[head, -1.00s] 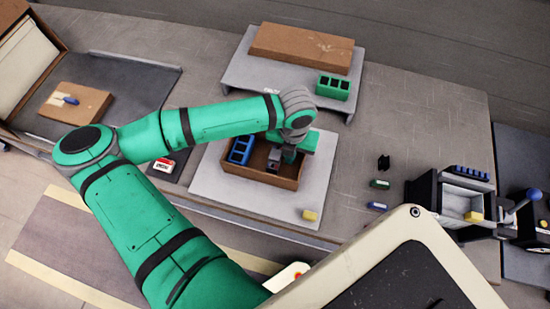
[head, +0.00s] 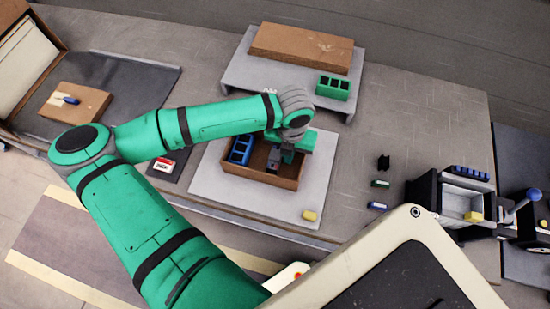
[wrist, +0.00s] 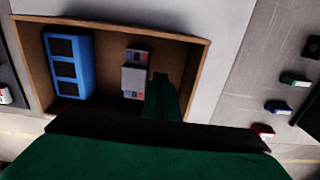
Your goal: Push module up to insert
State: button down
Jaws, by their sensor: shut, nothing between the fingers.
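A grey-white module with small coloured marks (wrist: 135,74) lies inside an open brown box (wrist: 207,62). The module also shows in the head view (head: 273,160), partly hidden by my wrist. A blue three-slot block (wrist: 68,66) sits in the same box, left of the module, with a gap between them. My gripper (wrist: 162,97) is shut and empty. Its green fingers reach into the box close to the lower right of the module in the wrist view. I cannot tell whether they touch it. The fingertips are hidden under my wrist in the head view.
The box stands on a pale board (head: 318,190) with a yellow block (head: 309,215) at its corner. A raised grey shelf (head: 240,76) behind bears a brown slab and a green three-slot block (head: 333,87). Small parts and a lever fixture (head: 466,205) are at right.

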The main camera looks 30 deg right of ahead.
jog(key=shift+w+a, duration=0.1)
jog(key=shift+w+a, duration=1.15)
jog(key=shift+w, duration=0.2)
jog(key=shift+w+a, duration=1.1)
jog(key=shift+w, duration=0.2)
jog(key=shift+s+d, duration=0.1)
jog(key=shift+s+d, duration=0.3)
jog(key=shift+s, duration=0.1)
notch_tip(320, 180, up, 7)
jog(key=shift+d, duration=0.1)
